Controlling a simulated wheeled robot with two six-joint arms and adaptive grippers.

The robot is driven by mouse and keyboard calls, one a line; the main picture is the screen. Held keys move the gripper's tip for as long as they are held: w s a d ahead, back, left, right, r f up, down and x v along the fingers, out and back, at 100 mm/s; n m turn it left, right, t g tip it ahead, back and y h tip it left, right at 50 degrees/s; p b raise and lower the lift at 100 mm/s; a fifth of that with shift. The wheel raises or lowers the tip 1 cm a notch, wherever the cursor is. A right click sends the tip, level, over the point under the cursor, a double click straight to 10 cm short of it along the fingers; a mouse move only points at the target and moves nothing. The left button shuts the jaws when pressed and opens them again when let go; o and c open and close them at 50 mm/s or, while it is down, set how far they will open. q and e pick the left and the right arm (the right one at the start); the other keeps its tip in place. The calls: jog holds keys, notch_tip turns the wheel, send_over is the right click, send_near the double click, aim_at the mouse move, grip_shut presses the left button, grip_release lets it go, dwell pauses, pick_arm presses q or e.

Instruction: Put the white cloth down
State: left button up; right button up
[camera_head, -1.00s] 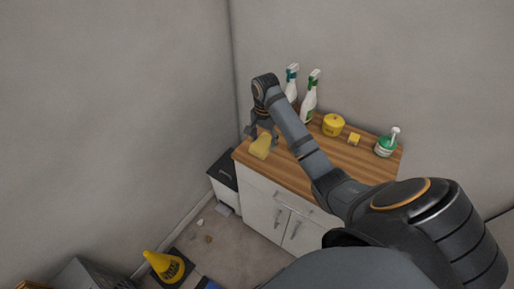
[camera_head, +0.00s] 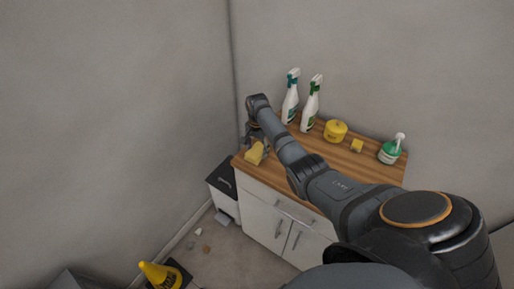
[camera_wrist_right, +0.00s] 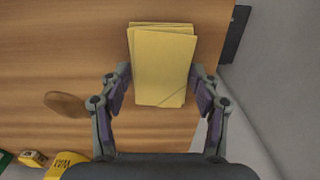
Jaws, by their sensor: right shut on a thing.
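A folded cloth (camera_head: 254,154) shows at the left end of the wooden counter top; it looks yellow, not white. In the right wrist view the same cloth (camera_wrist_right: 163,60) is a flat stack of layers with its near end between the fingers. My right gripper (camera_wrist_right: 161,92) is shut on it, one finger on each side. In the head view the right gripper (camera_head: 259,141) is at the counter's left end, partly hidden by its own arm. I cannot tell whether the cloth touches the wood. My left gripper is not in view.
On the wooden counter (camera_head: 327,168) stand two spray bottles (camera_head: 310,108), a yellow tub (camera_head: 335,131), a small yellow block (camera_head: 357,146) and a green pump bottle (camera_head: 390,152). A dark-topped bin (camera_head: 222,183) stands left of the cabinet. A yellow cone (camera_head: 160,275) is on the floor.

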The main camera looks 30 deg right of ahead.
aim_at(257, 151)
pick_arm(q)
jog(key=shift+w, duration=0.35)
pick_arm(e)
jog(key=shift+f, duration=0.1)
jog(key=o, duration=1)
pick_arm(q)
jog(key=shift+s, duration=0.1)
pick_arm(e)
jog(key=shift+r, duration=0.45)
pick_arm(q)
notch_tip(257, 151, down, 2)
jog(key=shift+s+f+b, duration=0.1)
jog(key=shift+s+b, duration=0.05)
jog(key=shift+b, duration=0.9)
pick_arm(e)
notch_tip(257, 151, up, 11)
jog(key=shift+r, duration=0.15)
